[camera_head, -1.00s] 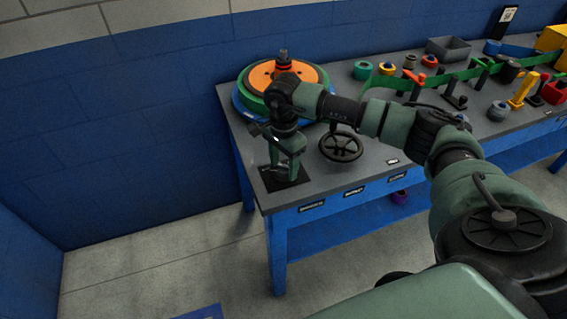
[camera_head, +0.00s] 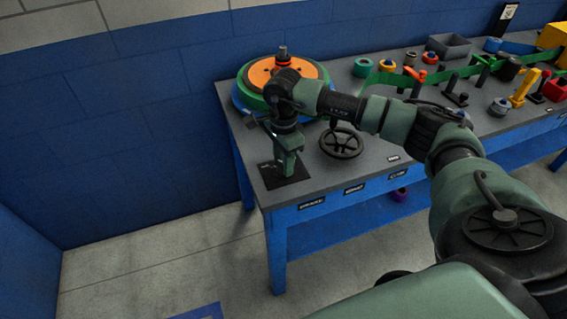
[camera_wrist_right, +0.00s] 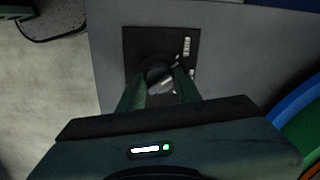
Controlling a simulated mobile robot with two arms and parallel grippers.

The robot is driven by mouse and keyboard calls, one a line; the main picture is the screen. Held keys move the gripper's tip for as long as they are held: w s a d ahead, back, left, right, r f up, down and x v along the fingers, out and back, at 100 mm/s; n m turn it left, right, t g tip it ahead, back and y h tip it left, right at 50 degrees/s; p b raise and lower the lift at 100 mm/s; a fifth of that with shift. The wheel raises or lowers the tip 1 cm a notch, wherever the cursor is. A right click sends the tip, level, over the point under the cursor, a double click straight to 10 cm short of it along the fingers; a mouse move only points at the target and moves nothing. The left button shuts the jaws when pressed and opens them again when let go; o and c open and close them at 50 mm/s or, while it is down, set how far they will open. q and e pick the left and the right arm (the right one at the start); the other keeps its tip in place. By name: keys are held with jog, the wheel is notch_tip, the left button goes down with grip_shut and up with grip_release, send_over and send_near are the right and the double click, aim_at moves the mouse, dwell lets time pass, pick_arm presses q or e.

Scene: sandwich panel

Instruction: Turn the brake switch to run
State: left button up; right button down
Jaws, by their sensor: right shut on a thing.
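The brake switch is a dark round knob (camera_wrist_right: 160,76) on a black plate (camera_wrist_right: 140,42) with small white markings in the right wrist view. In the head view the plate (camera_head: 296,178) lies at the table's near left corner, and my gripper covers the knob. My right gripper (camera_head: 288,168) points down at the plate from above. In the right wrist view its two fingers (camera_wrist_right: 160,88) are closed on either side of the knob. The marking text is too small to read, so I cannot tell which setting the knob points to. My left gripper is not in view.
A black handwheel (camera_head: 341,142) stands just right of my gripper. Behind it is a stack of discs with an orange top (camera_head: 308,74). Several coloured parts and a green band (camera_head: 455,74) fill the table's right side. The grey tabletop (camera_head: 335,180) near the front edge is clear.

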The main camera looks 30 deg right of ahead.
jog(key=m+b, duration=0.1)
jog(key=m, duration=0.3)
jog(key=shift+m+b, duration=0.6)
jog(key=shift+m, duration=1.1)
jog(key=shift+r, duration=0.1)
jog(key=c, duration=1)
grip_release()
notch_tip(320, 180, up, 8)
jog(key=shift+f+b, duration=0.1)
jog(key=shift+b, duration=0.5)
jog(key=shift+f, duration=0.1)
